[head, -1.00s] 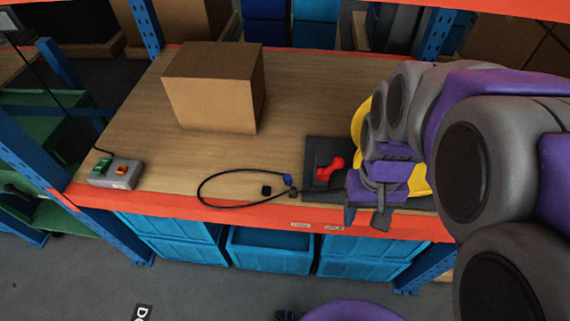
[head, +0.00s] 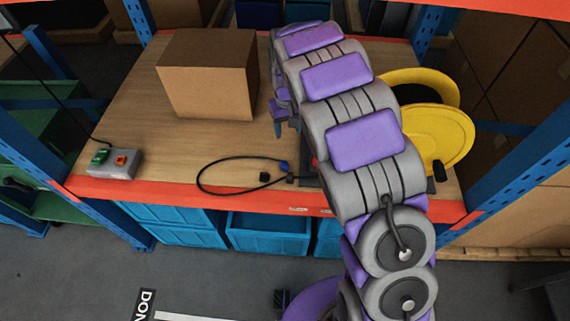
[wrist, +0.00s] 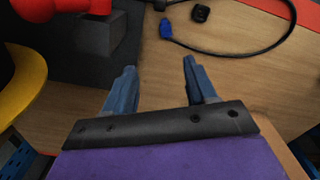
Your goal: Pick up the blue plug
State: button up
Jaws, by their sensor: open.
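The blue plug (head: 284,165) is at the end of a black cable (head: 204,173) that lies in a loop on the wooden shelf top. It also shows in the wrist view (wrist: 166,28), lying on the wood beyond my fingertips. My gripper (wrist: 160,66) is open and empty, its two blue-grey fingers apart with bare wood between them. The plug is ahead of the fingers and apart from them. In the head view my gripper (head: 279,112) is partly hidden by my arm, behind the plug and to the right of the cardboard box.
A cardboard box (head: 208,80) stands behind the cable. A small black piece (wrist: 201,13) lies near the plug. A yellow reel (head: 438,138) stands at the right. A red handle (wrist: 28,8) shows beside a dark block. A grey button box (head: 117,163) sits at the left front.

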jog(key=a+f, duration=0.1)
jog(key=a, duration=0.1)
jog(key=b, duration=0.1)
send_over(284, 163)
notch_tip(284, 163, down, 7)
jog(key=f, duration=0.2)
jog(key=f+b, duration=0.1)
jog(key=f, duration=0.2)
jog(key=shift+w+a+f+b, duration=0.2)
jog(key=shift+a+f+b, duration=0.1)
jog(key=shift+f+b, duration=0.05)
jog(key=f, duration=0.1)
jog(key=f+b, duration=0.1)
jog(key=f, duration=0.3)
jog(key=shift+s+d+b, duration=0.2)
jog(key=shift+d+b, duration=0.2)
jog(key=shift+a, duration=0.2)
jog(key=shift+c, duration=0.6)
jog(key=shift+d, duration=0.1)
grip_shut()
